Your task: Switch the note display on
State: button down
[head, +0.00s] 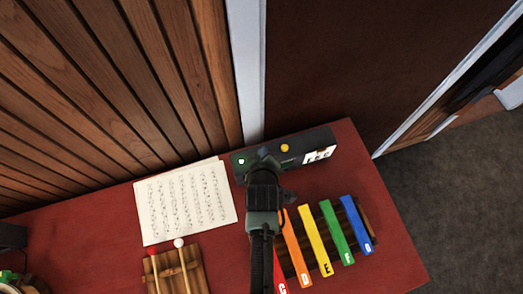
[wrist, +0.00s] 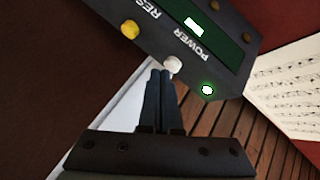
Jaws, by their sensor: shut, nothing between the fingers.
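The note display is a dark box (head: 308,138) at the back of the red table, against the wall. In the wrist view its face (wrist: 148,42) shows a white button (wrist: 173,64) by the word POWER, a yellow button (wrist: 129,29) by lettering starting RES, and a lit green-rimmed light (wrist: 207,90). A green panel (wrist: 232,50) carries a white rectangle. In the head view my gripper (head: 264,153) covers the box's middle and hides the white button. My gripper (wrist: 160,73) is shut and empty, its tips right at the white button; I cannot tell if they touch.
A xylophone with coloured bars (head: 312,240) lies in front of the box, partly under my arm. A music sheet (head: 185,203) lies left of the box. Two mallets rest on a wooden block (head: 174,271) at front left. The table's right edge is near the xylophone.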

notch_tip(320, 180, up, 6)
jog(key=p, duration=0.5)
dwell(0.7)
